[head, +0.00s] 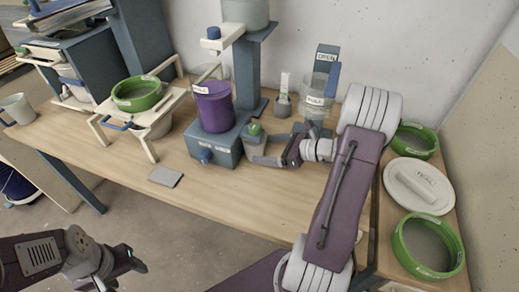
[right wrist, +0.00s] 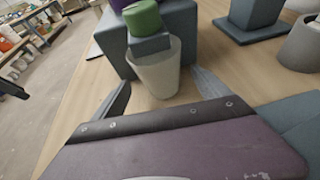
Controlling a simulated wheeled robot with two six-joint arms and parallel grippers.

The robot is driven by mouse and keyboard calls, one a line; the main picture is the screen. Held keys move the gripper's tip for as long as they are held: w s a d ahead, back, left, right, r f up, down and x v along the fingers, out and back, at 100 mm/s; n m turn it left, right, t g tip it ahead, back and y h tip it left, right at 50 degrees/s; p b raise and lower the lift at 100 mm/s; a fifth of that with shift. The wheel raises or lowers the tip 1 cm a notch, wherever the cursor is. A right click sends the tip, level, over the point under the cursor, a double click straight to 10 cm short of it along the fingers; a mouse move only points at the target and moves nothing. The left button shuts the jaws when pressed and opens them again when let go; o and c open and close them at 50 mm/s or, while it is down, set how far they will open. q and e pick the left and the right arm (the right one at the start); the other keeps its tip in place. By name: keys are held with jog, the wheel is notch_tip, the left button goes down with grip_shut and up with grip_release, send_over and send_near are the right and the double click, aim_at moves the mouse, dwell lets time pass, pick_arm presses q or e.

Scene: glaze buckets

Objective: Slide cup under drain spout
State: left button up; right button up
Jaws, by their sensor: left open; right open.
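A pale translucent cup (right wrist: 155,75) stands upright in the right wrist view, against the front of the blue machine base. The grey drain spout (right wrist: 150,46) with its green knob (right wrist: 141,17) overlaps the cup's far rim from above. In the head view the cup (head: 254,148) shows below the green knob (head: 254,129). My right gripper (head: 268,159) is open at the cup; its two fingers (right wrist: 160,92) lie either side, with visible gaps. My left gripper (head: 135,258) is open and empty at the lower left, away from the table. The cup's far side is hidden.
A purple bucket (head: 213,106) stands on the blue base (head: 212,150). A grey tile (head: 165,176) lies near the table's front edge. A pitcher (head: 314,97) and a small pot (head: 282,106) stand behind. Green-rimmed sieves (head: 428,246) and a white lid (head: 418,186) are at right.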

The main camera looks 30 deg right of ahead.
aim_at(264, 148)
jog(key=shift+x, duration=1.7)
jog(key=shift+r, duration=0.1)
jog(key=c, duration=1.4)
jog(key=o, duration=1.4)
jog(key=shift+s+d+r, duration=0.1)
jog(key=shift+s+d, duration=0.05)
jog(key=s+d, duration=0.2)
jog(key=s, duration=0.2)
jog(key=s+d, duration=0.3)
jog(key=s+d+r+p, duration=0.1)
jog(key=s+d, duration=0.2)
jog(key=s, duration=0.1)
jog(key=shift+s+d, duration=0.15)
jog(key=shift+s, duration=0.2)
